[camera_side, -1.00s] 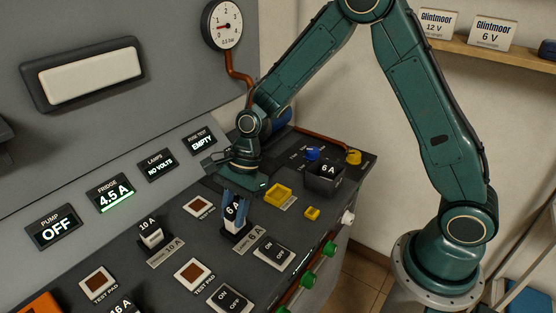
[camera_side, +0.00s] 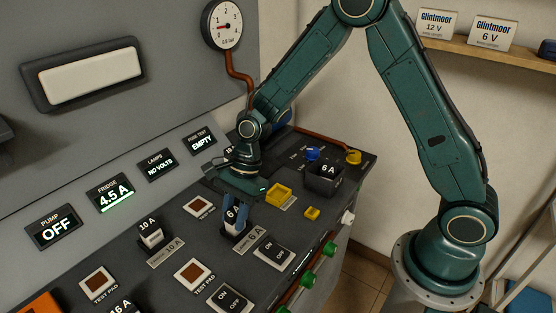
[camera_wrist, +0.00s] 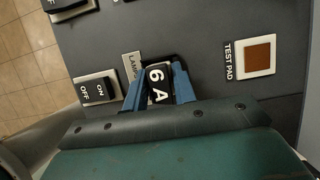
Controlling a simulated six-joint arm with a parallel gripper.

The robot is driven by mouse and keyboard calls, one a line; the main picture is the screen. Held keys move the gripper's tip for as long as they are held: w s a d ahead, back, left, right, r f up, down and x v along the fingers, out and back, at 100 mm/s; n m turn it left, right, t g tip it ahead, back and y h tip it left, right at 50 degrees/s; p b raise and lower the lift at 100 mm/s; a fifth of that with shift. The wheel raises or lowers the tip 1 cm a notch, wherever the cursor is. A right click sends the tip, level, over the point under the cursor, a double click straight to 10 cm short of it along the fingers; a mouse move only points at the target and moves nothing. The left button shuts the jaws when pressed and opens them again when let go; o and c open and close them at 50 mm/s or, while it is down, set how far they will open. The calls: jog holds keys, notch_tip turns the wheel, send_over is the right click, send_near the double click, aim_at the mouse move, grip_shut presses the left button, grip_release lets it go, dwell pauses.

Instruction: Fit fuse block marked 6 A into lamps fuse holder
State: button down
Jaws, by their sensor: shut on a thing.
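The lamps label plate (camera_side: 252,238) marked 6 A lies beside the holder. The lamps display (camera_side: 158,165) reads NO VOLTS.
A 10 A fuse block (camera_side: 150,235) stands in the holder to the left. The fridge display (camera_side: 116,193) reads 4.5 A.

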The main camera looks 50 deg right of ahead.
jog(key=shift+f, duration=0.1)
jog(key=c, duration=1.4)
grip_release()
jog(key=v, duration=1.1)
